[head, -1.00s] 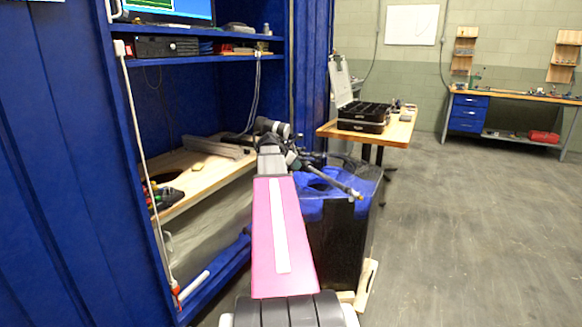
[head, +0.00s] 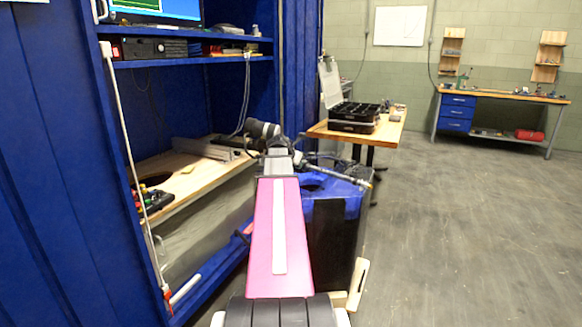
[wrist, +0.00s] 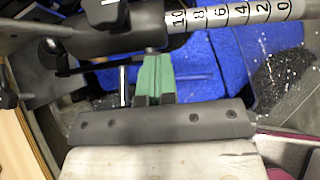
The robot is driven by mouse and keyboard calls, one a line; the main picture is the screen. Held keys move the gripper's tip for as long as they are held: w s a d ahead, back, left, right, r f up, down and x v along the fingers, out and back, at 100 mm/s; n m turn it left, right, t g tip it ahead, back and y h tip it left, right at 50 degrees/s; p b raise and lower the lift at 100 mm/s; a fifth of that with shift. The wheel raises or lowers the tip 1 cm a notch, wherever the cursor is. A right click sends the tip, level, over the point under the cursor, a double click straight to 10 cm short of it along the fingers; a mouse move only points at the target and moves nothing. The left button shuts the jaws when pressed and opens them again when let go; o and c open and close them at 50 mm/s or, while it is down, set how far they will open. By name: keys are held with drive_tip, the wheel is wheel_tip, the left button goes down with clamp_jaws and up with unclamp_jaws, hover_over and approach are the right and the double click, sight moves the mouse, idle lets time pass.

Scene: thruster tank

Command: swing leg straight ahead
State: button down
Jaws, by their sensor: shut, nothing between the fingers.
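The leg is a slim bar (head: 338,175) with a brass-coloured tip, reaching to the right over a blue-lined tank (head: 335,192) in the head view. In the wrist view a dark rod (wrist: 150,32) with a white numbered scale (wrist: 230,15) crosses the top. I cannot tell how this rod joins the leg. My gripper (wrist: 155,62) has green fingers, shut and empty, with their tips close to the dark rod. I cannot tell whether they touch it. In the head view the fingertips are hidden among dark parts beyond my pink arm.
A blue cabinet (head: 65,170) with shelves and a wooden worktop (head: 195,180) stands close on the left. A small table (head: 388,128) with an open black case (head: 352,118) stands behind the tank. A workbench (head: 500,95) is at the back right. The floor at right is clear.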

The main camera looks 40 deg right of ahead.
sight(306, 162)
drive_tip(key=shift+d, duration=2.3)
drive_tip(key=shift+w, duration=0.1)
